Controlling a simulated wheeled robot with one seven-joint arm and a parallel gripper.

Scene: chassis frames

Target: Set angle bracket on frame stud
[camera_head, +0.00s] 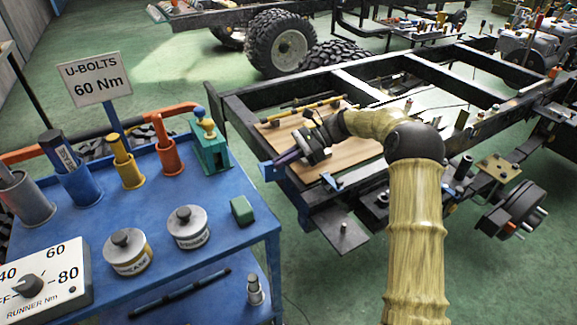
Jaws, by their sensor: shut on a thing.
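My gripper (297,156) is at the near left end of the dark chassis frame (290,187), above a wooden board (354,152). It is shut on a small dark purple-blue piece (285,159), probably the angle bracket; the jaws hide part of it and its shape is not clear. A stud (343,228) stands upright on a flat grey plate (346,238) at the frame's near corner, below and right of my gripper, apart from it. I cannot tell whether this is the task's stud. A small blue piece (331,181) sits on the near frame rail.
A blue cart (240,257) at left carries coloured tool holders, two round tins (188,227), a green block (242,209) and a sign (94,78). A brake drum (513,208) is at right. Tyres (283,42) stand behind. Green floor shows between cart and frame.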

